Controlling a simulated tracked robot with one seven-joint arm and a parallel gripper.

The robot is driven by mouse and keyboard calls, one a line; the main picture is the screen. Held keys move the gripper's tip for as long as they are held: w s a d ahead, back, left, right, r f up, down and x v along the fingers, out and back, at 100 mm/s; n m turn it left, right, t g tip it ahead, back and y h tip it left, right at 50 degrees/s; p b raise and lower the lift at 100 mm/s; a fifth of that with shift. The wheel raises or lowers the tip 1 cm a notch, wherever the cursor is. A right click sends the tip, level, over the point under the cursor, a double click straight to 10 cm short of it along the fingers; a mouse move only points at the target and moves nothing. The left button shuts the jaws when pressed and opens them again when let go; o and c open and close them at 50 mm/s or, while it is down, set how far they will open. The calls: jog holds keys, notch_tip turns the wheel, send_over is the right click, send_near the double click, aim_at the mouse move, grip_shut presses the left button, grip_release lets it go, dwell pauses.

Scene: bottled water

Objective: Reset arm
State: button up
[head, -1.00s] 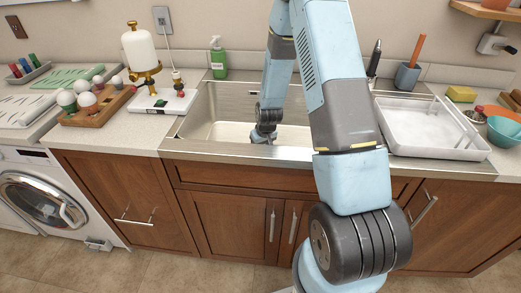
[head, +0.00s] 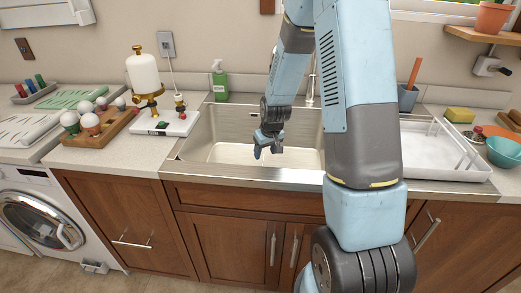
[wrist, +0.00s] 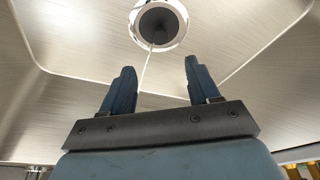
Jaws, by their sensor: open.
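My gripper (head: 267,150) hangs over the sink basin (head: 225,150) in the head view, at the end of my blue and grey arm. In the wrist view my gripper (wrist: 155,88) has its two blue fingers apart, with nothing between them. Beyond the fingertips the wrist view shows the metal basin floor and the round drain (wrist: 158,24). My arm hides the right part of the sink and part of the faucet (head: 312,85).
A water dispenser (head: 143,75), a wooden tray (head: 113,128) with egg-like items and a green soap bottle (head: 219,85) stand left and behind. A white tray (head: 440,168), yellow sponge (head: 460,115) and teal bowl (head: 504,152) are at the right.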

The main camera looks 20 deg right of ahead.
jog(key=s+r+t, duration=0.1)
jog(key=s+r, duration=0.4)
jog(key=r, duration=0.6)
jog(key=s+r, duration=0.5)
jog(key=r, duration=0.5)
jog(key=s+r+m, duration=0.1)
jog(key=s+r, duration=0.5)
jog(key=s, duration=0.3)
jog(key=s+r+m+t, duration=0.1)
jog(key=s+r, duration=0.5)
jog(key=s, duration=0.4)
jog(key=shift+s+a+h, duration=0.15)
jog(key=shift+s+h, duration=0.1)
jog(key=shift+h, duration=0.05)
jog(key=shift+c, duration=0.3)
